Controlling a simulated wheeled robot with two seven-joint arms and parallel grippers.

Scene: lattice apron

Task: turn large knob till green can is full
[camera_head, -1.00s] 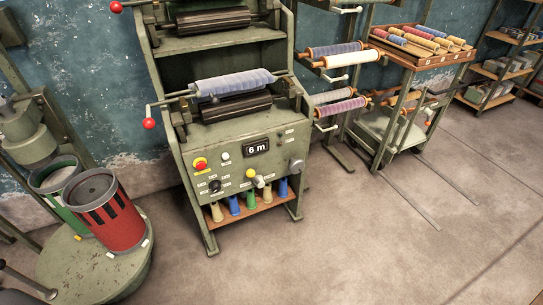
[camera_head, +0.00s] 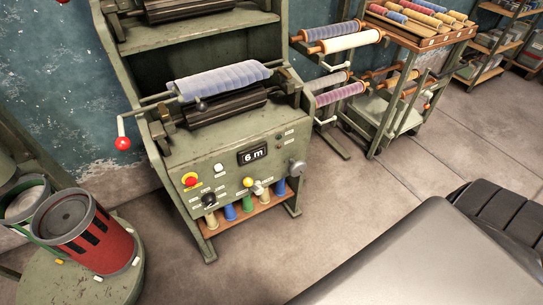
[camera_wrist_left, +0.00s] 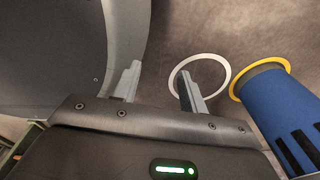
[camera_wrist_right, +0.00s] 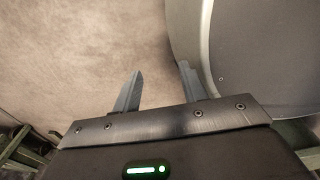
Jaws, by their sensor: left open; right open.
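The green can (camera_head: 24,203) stands at the left of the head view, partly hidden behind a red can (camera_head: 100,240) with dark slots. Its inside looks pale; I cannot tell how full it is. A large grey knob (camera_head: 297,167) sits at the right of the green machine's panel, and a smaller black knob (camera_head: 209,200) at its lower left. The panel display (camera_head: 252,155) reads 6 m. My left gripper (camera_wrist_left: 160,82) is open and empty above the floor. My right gripper (camera_wrist_right: 160,82) is open and empty above bare floor. Neither gripper shows in the head view.
The cans stand on a round green platform (camera_head: 60,288). A red-ended crank (camera_head: 123,143) sticks out left of the machine. A blue can (camera_wrist_left: 285,115) and a white floor ring (camera_wrist_left: 180,76) are near my left gripper. A spool cart (camera_head: 415,48) stands right.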

